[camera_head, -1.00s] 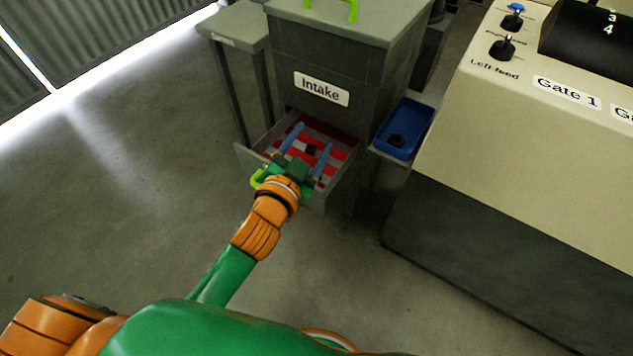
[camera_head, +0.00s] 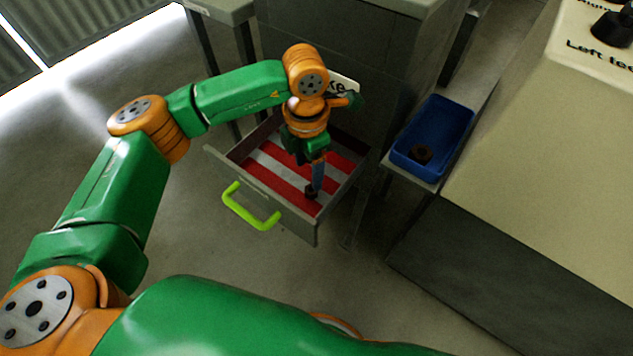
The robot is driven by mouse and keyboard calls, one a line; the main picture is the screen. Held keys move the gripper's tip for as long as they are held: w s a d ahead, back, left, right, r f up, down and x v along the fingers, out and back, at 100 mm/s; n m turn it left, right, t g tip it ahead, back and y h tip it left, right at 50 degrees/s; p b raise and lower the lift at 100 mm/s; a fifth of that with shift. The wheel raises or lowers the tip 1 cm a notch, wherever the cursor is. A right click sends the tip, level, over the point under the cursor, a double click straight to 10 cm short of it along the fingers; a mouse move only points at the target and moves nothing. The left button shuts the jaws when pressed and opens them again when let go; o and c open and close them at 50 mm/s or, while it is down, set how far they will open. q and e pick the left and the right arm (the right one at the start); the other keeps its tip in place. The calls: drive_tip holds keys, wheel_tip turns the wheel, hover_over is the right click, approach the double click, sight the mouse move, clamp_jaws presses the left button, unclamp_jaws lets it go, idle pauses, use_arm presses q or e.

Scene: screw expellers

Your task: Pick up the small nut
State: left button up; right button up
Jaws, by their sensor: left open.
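A small dark nut (camera_head: 311,192) lies on the red and white striped floor of the open drawer (camera_head: 263,188), near its front right part. My left gripper (camera_head: 317,182) points down into the drawer, open, its blue fingertips right at the nut. One finger largely hides the other, so I cannot tell whether they touch the nut or stand around it. My right gripper is out of view.
A larger-looking dark nut (camera_head: 421,154) sits in a blue tray (camera_head: 453,122) on a ledge right of the drawer. The drawer's green handle (camera_head: 250,207) sticks out in front. A beige console (camera_head: 545,150) stands at the right.

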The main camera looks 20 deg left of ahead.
sight(309, 191)
use_arm(q)
drive_tip(key=f, duration=0.2)
drive_tip(key=s+f, duration=0.1)
drive_tip(key=f, duration=0.1)
drive_tip(key=shift+s+d+f+b, duration=0.1)
drive_tip(key=shift+s+f+b, duration=0.05)
drive_tip(key=shift+f+b, duration=0.2)
drive_tip(key=shift+f, duration=0.25)
clamp_jaws()
drive_tip(key=shift+r, duration=0.15)
